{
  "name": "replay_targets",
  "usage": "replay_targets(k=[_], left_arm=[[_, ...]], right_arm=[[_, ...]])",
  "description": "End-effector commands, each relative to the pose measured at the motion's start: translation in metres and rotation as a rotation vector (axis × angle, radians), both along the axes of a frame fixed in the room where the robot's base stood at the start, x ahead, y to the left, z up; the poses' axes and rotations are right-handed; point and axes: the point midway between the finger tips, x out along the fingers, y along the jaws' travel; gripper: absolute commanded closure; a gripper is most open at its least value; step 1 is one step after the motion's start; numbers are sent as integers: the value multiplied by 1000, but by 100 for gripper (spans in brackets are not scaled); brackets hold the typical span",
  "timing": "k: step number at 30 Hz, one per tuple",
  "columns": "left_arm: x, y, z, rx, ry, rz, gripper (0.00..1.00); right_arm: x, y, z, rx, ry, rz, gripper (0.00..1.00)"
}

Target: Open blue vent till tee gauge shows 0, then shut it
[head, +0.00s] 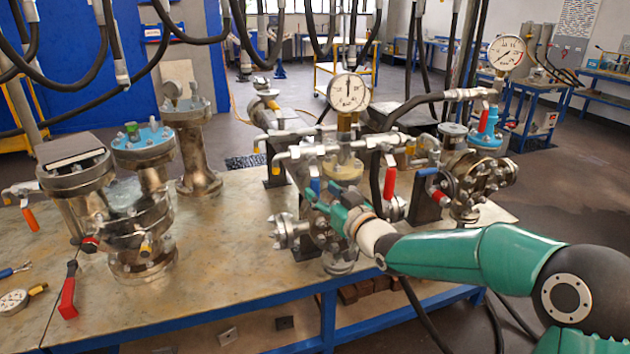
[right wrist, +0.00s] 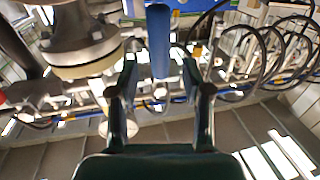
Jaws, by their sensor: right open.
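The blue vent handle (right wrist: 158,40) stands upright between the fingers of my right gripper (right wrist: 160,100) in the right wrist view, toward their far end. The fingers are apart, and no contact with the handle is clear. In the head view my right gripper (head: 335,212) is at the front of the middle flanged vessel (head: 340,262), close below a small blue lever (head: 315,187). A round gauge (head: 348,92) stands on a brass fitting above this vessel, its needle pointing roughly up. Another gauge (head: 506,52) stands above the right vessel; its reading is too small to tell. My left gripper is not in view.
A red lever (head: 389,183) and another blue lever (head: 428,171) are close to the right of my gripper. Flanged vessels (head: 140,210) fill the left of the bench (head: 230,290). A red-handled tool (head: 68,292) and a loose gauge (head: 14,302) lie at the front left.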

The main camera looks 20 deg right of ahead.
Motion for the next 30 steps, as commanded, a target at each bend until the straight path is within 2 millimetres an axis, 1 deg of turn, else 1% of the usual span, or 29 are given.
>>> replay_targets(k=[1, 3, 7, 12, 18, 19, 20, 27, 28, 30], left_arm=[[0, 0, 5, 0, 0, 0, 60], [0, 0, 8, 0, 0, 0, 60], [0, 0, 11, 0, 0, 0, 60], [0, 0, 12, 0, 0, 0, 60], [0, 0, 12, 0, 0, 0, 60], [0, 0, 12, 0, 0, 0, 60], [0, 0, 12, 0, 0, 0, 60], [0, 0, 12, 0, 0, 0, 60], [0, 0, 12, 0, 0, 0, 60], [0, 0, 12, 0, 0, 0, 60]], right_arm=[[9, 3, 2, 0, 1, 2, 51], [19, 5, 2, 0, 0, 1, 51], [31, 7, 1, 0, 0, 1, 51], [37, 8, 0, 1, 0, 1, 51], [37, 8, 0, 1, 0, 1, 51], [37, 8, 0, 1, 0, 0, 53], [37, 8, 0, 1, 0, 1, 58], [37, 8, 0, 0, 0, 0, 98], [37, 8, 0, 0, 0, 0, 100], [37, 8, 0, 0, 0, 0, 100]])
